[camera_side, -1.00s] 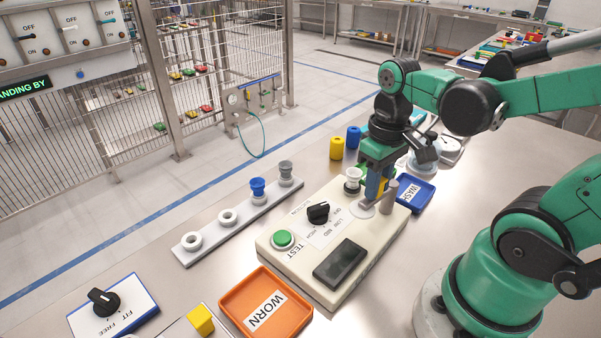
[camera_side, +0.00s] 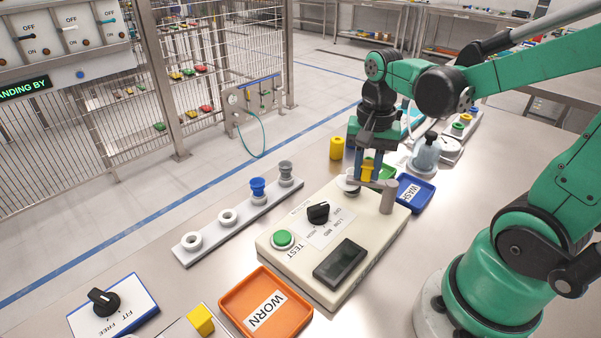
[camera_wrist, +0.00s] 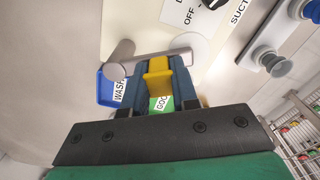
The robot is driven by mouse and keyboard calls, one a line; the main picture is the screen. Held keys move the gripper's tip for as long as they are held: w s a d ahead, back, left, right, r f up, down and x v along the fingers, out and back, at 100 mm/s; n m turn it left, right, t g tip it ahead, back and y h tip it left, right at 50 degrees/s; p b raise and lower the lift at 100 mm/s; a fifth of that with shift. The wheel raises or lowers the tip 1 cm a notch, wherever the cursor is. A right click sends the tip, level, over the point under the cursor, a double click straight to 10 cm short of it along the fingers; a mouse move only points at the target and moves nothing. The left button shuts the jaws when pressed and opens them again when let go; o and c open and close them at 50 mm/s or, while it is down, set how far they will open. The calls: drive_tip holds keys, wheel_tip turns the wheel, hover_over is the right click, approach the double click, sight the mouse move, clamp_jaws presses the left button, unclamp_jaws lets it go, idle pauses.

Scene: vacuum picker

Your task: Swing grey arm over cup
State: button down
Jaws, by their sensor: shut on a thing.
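The grey arm (camera_side: 371,183) reaches left from a grey post (camera_side: 388,197) at the back right of the cream test box (camera_side: 330,235). My gripper (camera_side: 367,176) is shut on the yellow handle, with one blue finger on each side. The disc end is now at the cup's place, near a pale round part (camera_side: 347,184) in the side view. The cup itself is mostly hidden there, so I cannot tell whether they touch.
The blue WASH tray (camera_side: 415,203) stands close to the right of the post. A green tray (camera_side: 386,169) lies behind the gripper. A yellow cylinder (camera_side: 337,148) stands at the back. The black knob (camera_side: 318,212) and green button (camera_side: 283,239) are on the box.

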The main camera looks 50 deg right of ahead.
drive_tip(key=m, duration=0.1)
drive_tip(key=d+m, duration=0.1)
drive_tip(key=m, duration=0.1)
drive_tip(key=d+m, duration=0.1)
drive_tip(key=m, duration=0.1)
drive_tip(key=shift+w+d, duration=0.1)
drive_tip(key=shift+w, duration=0.25)
drive_tip(key=shift+m, duration=0.4)
drive_tip(key=c, duration=0.7)
unclamp_jaws()
drive_tip(key=shift+r, duration=2.85)
